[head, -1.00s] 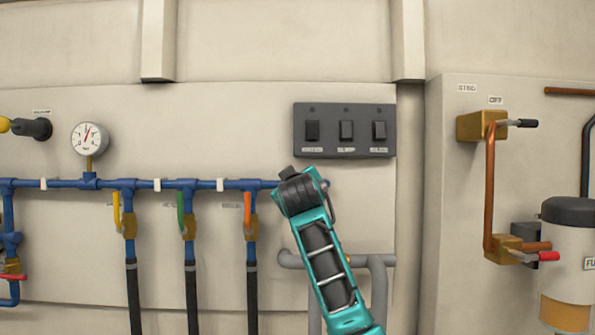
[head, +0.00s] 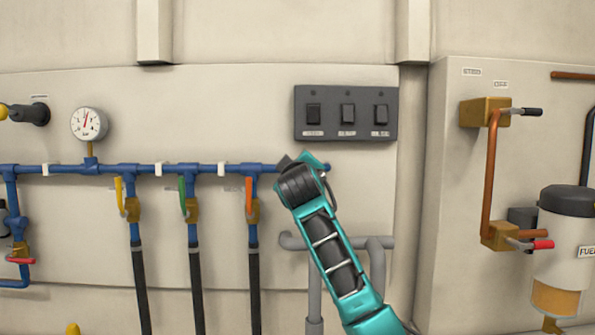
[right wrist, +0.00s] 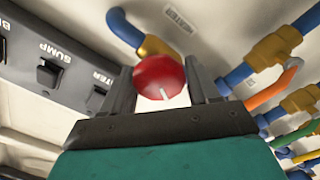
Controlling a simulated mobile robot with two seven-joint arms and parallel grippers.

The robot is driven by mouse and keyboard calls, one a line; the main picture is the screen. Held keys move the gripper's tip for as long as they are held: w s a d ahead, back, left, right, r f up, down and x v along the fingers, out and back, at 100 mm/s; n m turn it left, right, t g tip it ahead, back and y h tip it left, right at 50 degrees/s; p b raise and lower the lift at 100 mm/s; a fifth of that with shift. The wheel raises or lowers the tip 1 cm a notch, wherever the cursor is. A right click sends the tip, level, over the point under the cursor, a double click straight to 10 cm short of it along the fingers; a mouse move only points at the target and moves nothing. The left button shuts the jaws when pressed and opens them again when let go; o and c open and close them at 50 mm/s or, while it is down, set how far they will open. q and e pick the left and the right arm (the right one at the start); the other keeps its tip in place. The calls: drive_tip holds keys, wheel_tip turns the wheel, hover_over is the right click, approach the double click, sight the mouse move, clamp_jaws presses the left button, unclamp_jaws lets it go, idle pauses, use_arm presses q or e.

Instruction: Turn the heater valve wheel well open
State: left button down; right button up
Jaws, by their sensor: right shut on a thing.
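The heater valve wheel (right wrist: 157,82) is a round red knob with a pale mark on its lower part. In the right wrist view it sits on a brass valve body at the end of a blue pipe, by a HEATER label (right wrist: 178,17). My right gripper (right wrist: 161,76) has one dark finger on each side of the wheel and is shut on it. In the head view my teal right arm reaches up to the right end of the blue pipe (head: 75,170) and hides the wheel and the fingertips. My left gripper is not in view.
A dark switch panel (head: 345,113) is just above my right wrist. Several brass valves with coloured levers, such as the orange one (head: 249,195), hang to the left. A grey pipe (head: 350,242) runs behind my forearm. A copper pipe with valves (head: 491,180) stands at right.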

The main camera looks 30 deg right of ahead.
drive_tip(key=o, duration=1)
drive_tip(key=b+v, duration=0.1)
drive_tip(key=v, duration=1.2)
drive_tip(key=shift+w, duration=0.1)
